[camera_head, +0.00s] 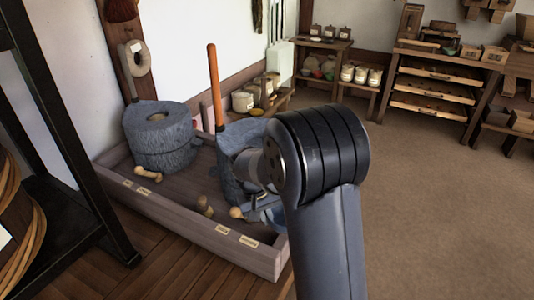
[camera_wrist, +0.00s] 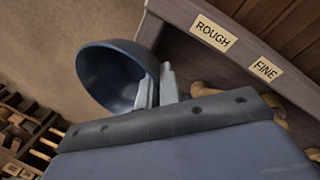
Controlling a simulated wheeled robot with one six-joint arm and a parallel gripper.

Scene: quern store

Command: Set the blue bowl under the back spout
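The blue bowl (camera_wrist: 108,72) is tilted in the wrist view, with its rim between the two fingers of my gripper (camera_wrist: 157,87). One finger is inside the bowl and one outside. In the head view a sliver of the bowl (camera_head: 278,214) shows beside my arm, at the tray's front right. The back quern (camera_head: 160,140) is grey stone, with a pale wooden spout (camera_head: 148,174) low on its front. The front quern (camera_head: 230,150) has an orange upright handle and is partly hidden by my arm. Another wooden spout (camera_head: 238,212) shows at its base.
Both querns stand in a low-walled wooden tray (camera_head: 190,238) with paired labels, ROUGH (camera_wrist: 213,33) and FINE (camera_wrist: 265,68). A wooden piece (camera_head: 204,205) lies inside. A dark frame (camera_head: 75,170) stands left. Shelves (camera_head: 440,85) line the back; the floor (camera_head: 430,190) at right is clear.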

